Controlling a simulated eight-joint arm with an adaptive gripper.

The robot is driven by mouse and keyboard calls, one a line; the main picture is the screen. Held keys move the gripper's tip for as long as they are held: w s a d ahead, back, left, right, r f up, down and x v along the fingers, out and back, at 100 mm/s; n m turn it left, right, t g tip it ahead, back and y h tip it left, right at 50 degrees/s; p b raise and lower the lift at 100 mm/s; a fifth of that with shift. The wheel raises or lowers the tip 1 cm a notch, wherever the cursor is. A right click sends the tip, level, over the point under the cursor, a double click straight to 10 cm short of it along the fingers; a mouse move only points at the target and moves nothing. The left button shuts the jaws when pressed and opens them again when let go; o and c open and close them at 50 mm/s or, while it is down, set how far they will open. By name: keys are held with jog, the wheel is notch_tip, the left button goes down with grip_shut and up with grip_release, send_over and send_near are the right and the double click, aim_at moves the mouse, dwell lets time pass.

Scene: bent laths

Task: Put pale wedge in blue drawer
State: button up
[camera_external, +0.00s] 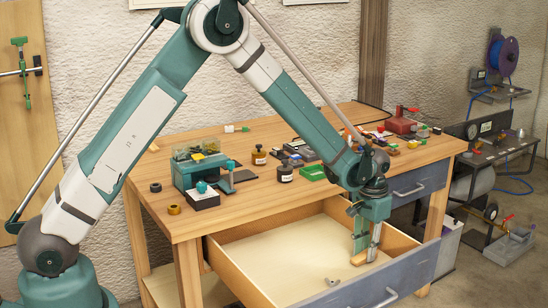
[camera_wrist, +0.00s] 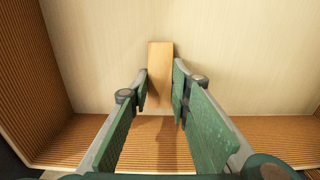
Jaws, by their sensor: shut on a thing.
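The pale wedge (camera_external: 358,259) is a light wooden piece, low inside the open blue drawer near its front right. My gripper (camera_external: 367,246) points down into the drawer and is shut on the wedge. In the wrist view, the wedge (camera_wrist: 160,62) sticks out beyond the green finger pads of my gripper (camera_wrist: 160,88), over the pale drawer floor. I cannot tell whether the wedge touches the floor.
A shut blue-grey drawer (camera_external: 420,185) is at the right. Drawer walls surround my gripper; free floor lies to its left.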

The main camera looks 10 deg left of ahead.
aim_at(366, 253)
jog(key=shift+f, duration=0.2)
jog(key=o, duration=0.8)
jog(key=shift+o, duration=0.2)
jog(key=shift+r, duration=0.2)
notch_tip(366, 253, up, 12)
jog(key=p, duration=0.3)
dwell(0.5)
